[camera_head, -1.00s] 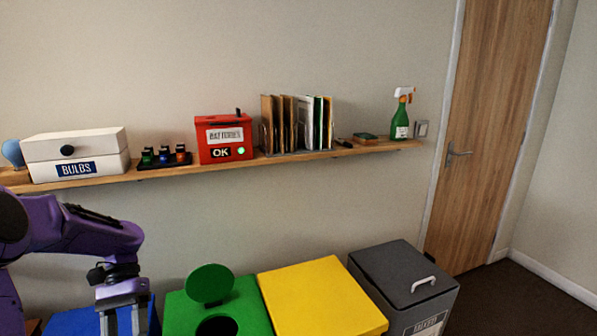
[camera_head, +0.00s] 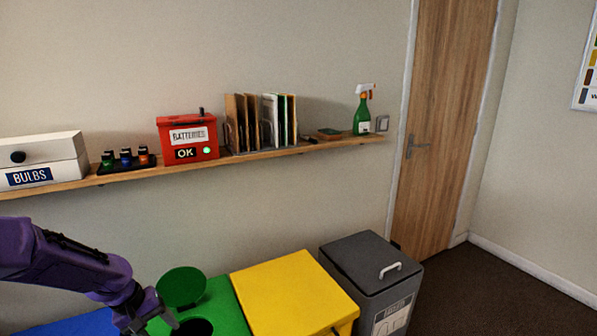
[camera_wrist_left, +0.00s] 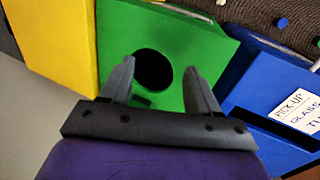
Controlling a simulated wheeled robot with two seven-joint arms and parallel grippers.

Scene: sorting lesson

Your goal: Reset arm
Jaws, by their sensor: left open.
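My left arm (camera_head: 60,258) is purple and comes in from the left in the head view, sloping down toward the bins. My left gripper (camera_head: 158,324) is open at the front edge of the green bin (camera_head: 226,304), near its round hole. In the left wrist view the two grey fingers (camera_wrist_left: 160,75) stand apart with nothing between them, and the green bin's dark round hole (camera_wrist_left: 153,69) shows between and beyond them. My right gripper is in neither view.
A blue bin (camera_head: 85,324), a yellow bin (camera_head: 290,290) and a grey lidded bin (camera_head: 365,262) flank the green one, whose round lid (camera_head: 181,287) stands raised. Above, a wooden shelf (camera_head: 120,178) holds a bulbs box, red batteries box, folders and a spray bottle. Floor shows at right.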

